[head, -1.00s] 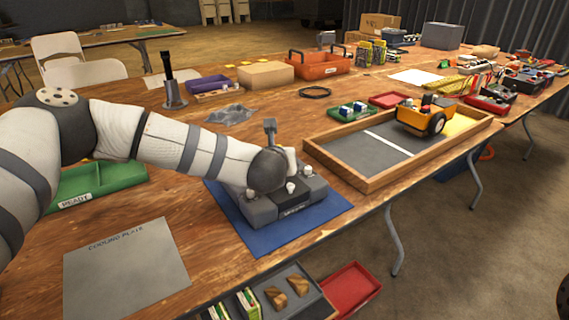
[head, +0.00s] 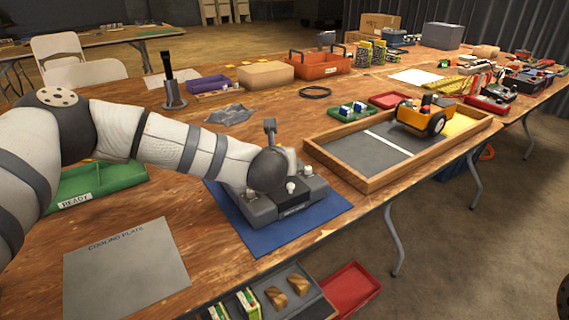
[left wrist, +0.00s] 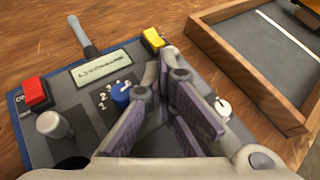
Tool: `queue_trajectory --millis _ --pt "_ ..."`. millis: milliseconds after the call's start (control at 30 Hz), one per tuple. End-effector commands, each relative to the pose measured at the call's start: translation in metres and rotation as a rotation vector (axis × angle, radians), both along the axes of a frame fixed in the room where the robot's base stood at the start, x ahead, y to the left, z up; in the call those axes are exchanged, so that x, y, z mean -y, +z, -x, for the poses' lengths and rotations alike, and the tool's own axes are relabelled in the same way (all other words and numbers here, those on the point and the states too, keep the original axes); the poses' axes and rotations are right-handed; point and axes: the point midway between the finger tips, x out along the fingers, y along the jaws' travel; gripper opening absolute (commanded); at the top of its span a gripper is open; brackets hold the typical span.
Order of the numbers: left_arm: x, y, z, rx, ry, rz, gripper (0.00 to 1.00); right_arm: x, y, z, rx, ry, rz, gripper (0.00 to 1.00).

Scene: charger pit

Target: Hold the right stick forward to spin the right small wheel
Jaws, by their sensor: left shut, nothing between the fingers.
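A grey control console (head: 262,210) sits on a blue mat (head: 300,228). My left gripper (left wrist: 172,73) is shut and empty over the console; contact with a stick cannot be told. An orange wheeled vehicle (head: 426,108) stands in a wooden tray (head: 372,182); its small wheels are not clear. My right gripper is not in view.
The tray lies just right of the console. A grey cooling plate (head: 125,270) is at the near left, a green tray (head: 115,178) behind it. A dark stand (head: 172,90) and an orange toolbox (head: 318,66) are farther back. Bare wood lies between plate and mat.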

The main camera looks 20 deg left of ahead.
Motion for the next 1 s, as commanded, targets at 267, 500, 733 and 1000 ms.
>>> queue_trajectory --millis 267,500,733,1000 --pt "0.0 0.0 0.0 0.0 0.0 0.0 0.0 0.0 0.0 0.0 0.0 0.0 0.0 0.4" --pt "0.0 0.0 0.0 0.0 0.0 0.0 0.0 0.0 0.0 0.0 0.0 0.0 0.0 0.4" --pt "0.0 0.006 0.0 0.002 0.0 0.001 0.0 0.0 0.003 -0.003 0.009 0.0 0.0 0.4" --pt "0.0 0.018 0.0 0.002 0.0 -0.001 0.0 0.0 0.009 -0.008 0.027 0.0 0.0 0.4"
